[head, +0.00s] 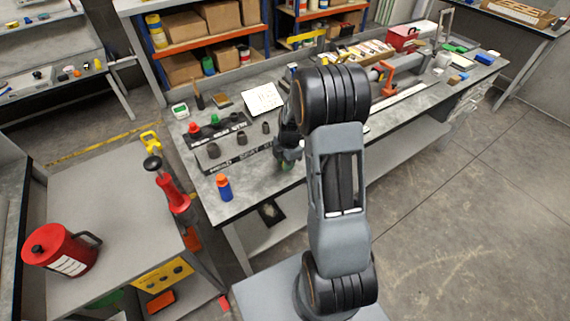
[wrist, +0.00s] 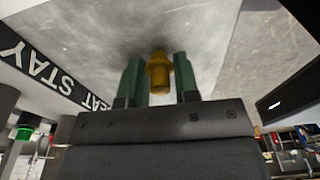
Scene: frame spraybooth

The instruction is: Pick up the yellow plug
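The yellow plug (wrist: 158,74) shows in the wrist view between the two green fingers of my gripper (wrist: 158,82). It has a wider collar and a narrower end. The fingers stand close on both sides of the collar. I cannot tell whether they touch it or leave a small gap. In the head view my gripper (head: 288,163) is low at the front part of the workbench (head: 256,192), right of the dark lettered strip. The plug is hidden there behind my arm and gripper.
A lettered strip (wrist: 42,67) lies beside my gripper. Dark cylinders (head: 213,151) stand left of it on the bench, with a blue bottle with an orange cap (head: 223,187) at the front edge.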

